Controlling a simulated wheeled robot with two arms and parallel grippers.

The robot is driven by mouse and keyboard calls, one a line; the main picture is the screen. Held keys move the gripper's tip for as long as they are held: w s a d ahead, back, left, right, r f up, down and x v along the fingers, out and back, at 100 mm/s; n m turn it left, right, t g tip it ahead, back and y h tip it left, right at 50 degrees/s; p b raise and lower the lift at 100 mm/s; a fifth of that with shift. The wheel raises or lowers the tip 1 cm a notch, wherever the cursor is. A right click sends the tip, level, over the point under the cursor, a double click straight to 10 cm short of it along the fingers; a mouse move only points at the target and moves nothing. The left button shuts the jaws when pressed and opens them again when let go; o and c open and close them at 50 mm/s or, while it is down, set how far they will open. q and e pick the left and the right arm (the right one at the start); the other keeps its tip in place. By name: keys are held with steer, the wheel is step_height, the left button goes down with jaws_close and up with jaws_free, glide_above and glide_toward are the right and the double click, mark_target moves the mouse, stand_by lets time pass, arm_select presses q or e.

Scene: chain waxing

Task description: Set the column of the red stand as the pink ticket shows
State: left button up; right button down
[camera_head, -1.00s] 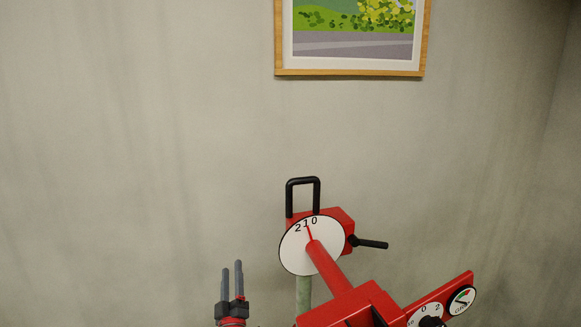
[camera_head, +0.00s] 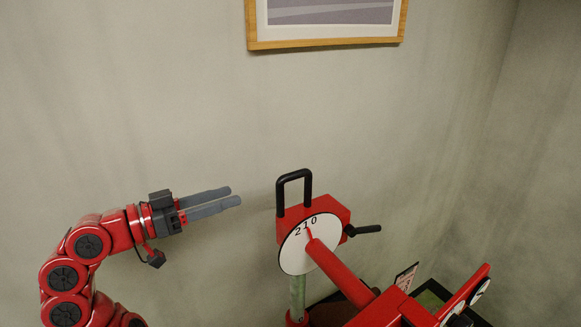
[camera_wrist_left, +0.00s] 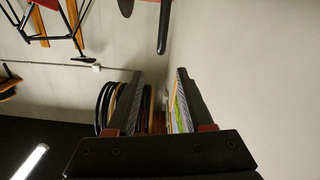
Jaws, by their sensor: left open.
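The red stand (camera_head: 335,212) has a white dial marked 2, 1, 0 with a red pointer near the 1, in the head view. A black loop handle (camera_head: 295,180) rises from its head, and a black lever (camera_head: 366,230) sticks out right. Its grey-green column (camera_head: 298,296) shows below the dial; the red arm hides part of the stand. My left gripper (camera_head: 236,196) is open and empty, level, left of the loop handle and apart from it. In the left wrist view its fingers (camera_wrist_left: 160,72) are spread with nothing between them.
A small card (camera_head: 405,277) stands lower right, its marks too small to read. A framed picture (camera_head: 325,44) hangs on the wall. The wrist view shows wheels (camera_wrist_left: 106,105), a dark bar (camera_wrist_left: 165,28) and a lamp (camera_wrist_left: 30,162). Space left of the stand is clear.

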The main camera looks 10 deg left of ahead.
mark_target(296, 174)
arm_select(q)
steer(key=p+x, duration=0.6)
steer(key=x, duration=0.9)
steer(key=shift+w+d+r, duration=0.1)
steer(key=shift+w+d, duration=0.05)
steer(key=shift+w, duration=0.05)
steer(key=shift+w+d, duration=0.3)
steer(key=shift+w, duration=0.1)
jaws_close()
stand_by(0.3)
